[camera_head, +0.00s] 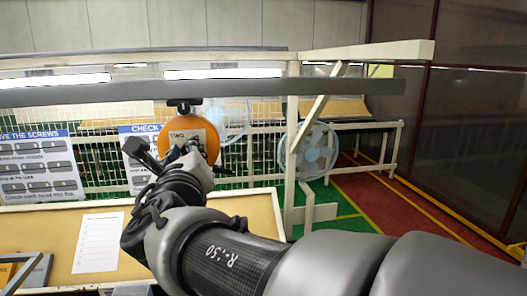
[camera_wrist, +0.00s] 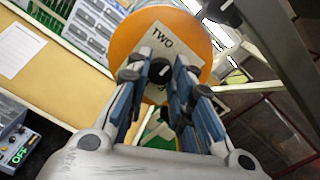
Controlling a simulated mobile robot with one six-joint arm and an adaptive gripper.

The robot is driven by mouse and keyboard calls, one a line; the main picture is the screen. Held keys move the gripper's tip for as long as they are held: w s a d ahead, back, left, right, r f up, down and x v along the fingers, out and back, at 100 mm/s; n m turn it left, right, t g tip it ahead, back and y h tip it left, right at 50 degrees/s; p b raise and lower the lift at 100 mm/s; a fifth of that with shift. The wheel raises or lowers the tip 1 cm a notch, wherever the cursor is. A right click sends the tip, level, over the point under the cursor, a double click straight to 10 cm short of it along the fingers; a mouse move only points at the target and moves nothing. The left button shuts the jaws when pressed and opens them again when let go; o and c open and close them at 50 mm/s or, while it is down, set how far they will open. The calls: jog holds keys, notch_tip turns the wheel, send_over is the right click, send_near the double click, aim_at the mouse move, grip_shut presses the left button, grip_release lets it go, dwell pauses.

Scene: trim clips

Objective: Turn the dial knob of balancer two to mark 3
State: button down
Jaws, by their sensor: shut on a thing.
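Balancer two is a round orange housing (camera_head: 168,148) hanging from the overhead rail; it fills the upper middle of the wrist view (camera_wrist: 127,42). Its pale label plate reads TWO (camera_wrist: 163,34). The black dial knob (camera_wrist: 160,71) with a white pointer line sits on the plate below the lettering. My gripper (camera_wrist: 165,64) is shut on the knob, one finger on each side. The fingers hide most of the scale marks, so I cannot read which mark the pointer is at. In the head view my gripper (camera_head: 190,150) covers the knob.
An overhead rail (camera_head: 300,88) and a white post (camera_head: 293,150) stand close to my arm. A bench with a tan top (camera_head: 255,208) and a paper sheet (camera_head: 98,243) lies below. A fan (camera_head: 312,152) is behind.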

jog(key=shift+f+m+b, duration=0.1)
jog(key=shift+m+b, duration=0.3)
jog(key=shift+b, duration=0.3)
jog(key=m+b, duration=2.2)
jog(key=m, duration=0.4)
jog(key=shift+h, duration=0.4)
jog(key=shift+m, duration=0.4)
jog(key=c, duration=1.4)
grip_release()
jog(key=shift+o, duration=0.2)
